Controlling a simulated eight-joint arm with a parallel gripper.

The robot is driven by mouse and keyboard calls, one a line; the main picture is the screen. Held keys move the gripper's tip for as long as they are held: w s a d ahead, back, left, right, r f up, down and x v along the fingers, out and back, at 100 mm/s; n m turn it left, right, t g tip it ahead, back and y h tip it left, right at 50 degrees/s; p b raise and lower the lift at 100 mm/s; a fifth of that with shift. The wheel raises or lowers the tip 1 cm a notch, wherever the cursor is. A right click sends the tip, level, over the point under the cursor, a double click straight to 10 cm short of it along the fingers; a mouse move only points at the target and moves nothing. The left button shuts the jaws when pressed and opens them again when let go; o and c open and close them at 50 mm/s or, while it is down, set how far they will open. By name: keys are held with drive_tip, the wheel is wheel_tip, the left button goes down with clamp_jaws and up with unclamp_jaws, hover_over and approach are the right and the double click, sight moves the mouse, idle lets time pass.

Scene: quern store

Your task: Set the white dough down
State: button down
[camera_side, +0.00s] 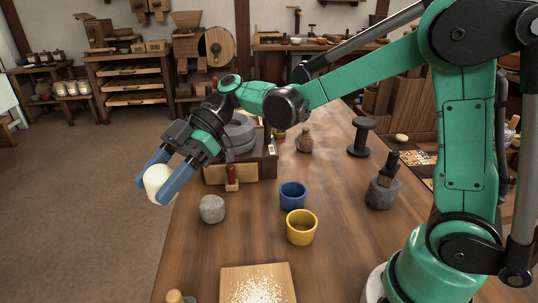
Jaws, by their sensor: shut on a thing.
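The white dough (157,184) is a rounded pale lump at the left of the view. My gripper (160,182) is shut on it, with one blue finger on each side. The fingers hide parts of its sides. The dough is held up in the air and shows against the brown floor, just left of the table's left edge. I cannot tell from this one view whether any of it is over the wooden table (341,205).
A grey stone (212,209), a blue cup (293,196), a yellow cup (301,228) and a floury board (230,288) stand on the table. A wooden box (216,174) with grey round stones is behind. A mortar (382,195) is at right. Bare table lies left of the yellow cup.

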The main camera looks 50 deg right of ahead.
sight(188, 270)
wheel_tip(188, 270, down, 17)
idle(0.4)
drive_tip(key=shift+c, duration=1.3)
unclamp_jaws()
drive_tip(key=shift+f, duration=0.1)
